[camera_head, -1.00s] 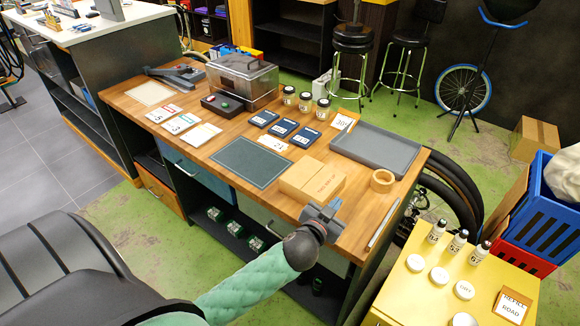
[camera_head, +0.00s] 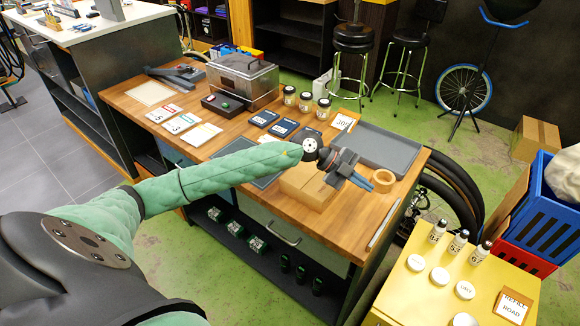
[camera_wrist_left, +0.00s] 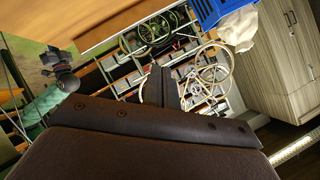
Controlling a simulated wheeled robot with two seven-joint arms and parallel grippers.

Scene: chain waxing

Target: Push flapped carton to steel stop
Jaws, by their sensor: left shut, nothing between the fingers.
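The carton (camera_head: 302,188) is a low tan box on the wooden bench, partly hidden behind my left forearm and gripper. A thin steel strip (camera_head: 384,222), which looks like the stop, lies near the bench's right end, apart from the carton. My left gripper (camera_head: 367,184) is shut and empty. It appears over the carton's right side, near the tape roll; I cannot tell whether it touches the carton. Its closed dark fingers (camera_wrist_left: 157,87) also show in the left wrist view. My right arm, with a dark end (camera_wrist_left: 62,76), shows at the left there; its jaw state is unclear.
A tape roll (camera_head: 383,180) lies between the carton and the strip. A grey tray (camera_head: 395,150) is behind it. Dark blue packs (camera_head: 284,127), jars (camera_head: 306,102) and a metal tank (camera_head: 243,78) stand farther back. A yellow cart (camera_head: 410,300) stands at the right.

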